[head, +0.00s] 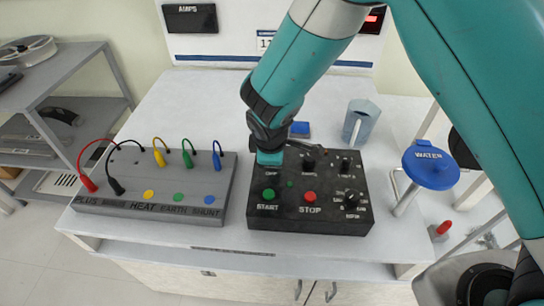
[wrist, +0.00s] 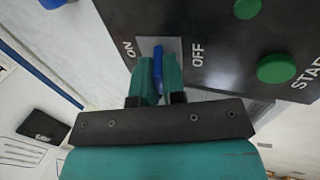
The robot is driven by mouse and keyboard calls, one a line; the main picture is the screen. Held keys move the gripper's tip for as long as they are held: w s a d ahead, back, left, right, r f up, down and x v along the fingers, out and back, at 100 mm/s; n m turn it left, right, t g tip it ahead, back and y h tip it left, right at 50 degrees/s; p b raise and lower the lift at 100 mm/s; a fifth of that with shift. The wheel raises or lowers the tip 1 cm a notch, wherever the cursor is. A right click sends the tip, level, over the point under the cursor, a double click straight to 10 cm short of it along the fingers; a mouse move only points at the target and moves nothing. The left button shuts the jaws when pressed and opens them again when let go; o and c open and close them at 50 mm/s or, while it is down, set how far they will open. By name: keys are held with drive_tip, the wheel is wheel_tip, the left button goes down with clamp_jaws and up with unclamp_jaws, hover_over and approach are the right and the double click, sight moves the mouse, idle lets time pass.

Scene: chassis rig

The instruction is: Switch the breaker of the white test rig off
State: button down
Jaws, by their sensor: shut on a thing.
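The black control box (head: 310,192) lies on the white bench (head: 190,100), with START and STOP buttons on its face. My gripper (head: 268,160) is at its back left corner and hides the breaker there. In the wrist view, a blue breaker lever (wrist: 158,65) stands on a grey plate between the words ON and OFF. The teal fingers of my gripper (wrist: 158,78) are shut on the lever, one on each side. I cannot tell which way the lever leans.
A grey panel (head: 150,205) with several coloured plug leads lies left of the box. A grey-blue jug (head: 359,122) stands behind right, and a blue WATER disc (head: 431,165) is at the right. An AMPS display (head: 190,18) is on the back board. Bare bench lies behind the grey panel.

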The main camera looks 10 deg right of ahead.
drive_tip(key=shift+t, duration=0.4)
drive_tip(key=c, duration=1.2)
unclamp_jaws()
drive_tip(key=shift+s, duration=0.1)
drive_tip(key=b+v, duration=0.1)
drive_tip(key=v, duration=1.6)
drive_tip(key=shift+a+r, duration=0.15)
drive_tip(key=shift+a, duration=0.05)
drive_tip(key=shift+d, duration=0.1)
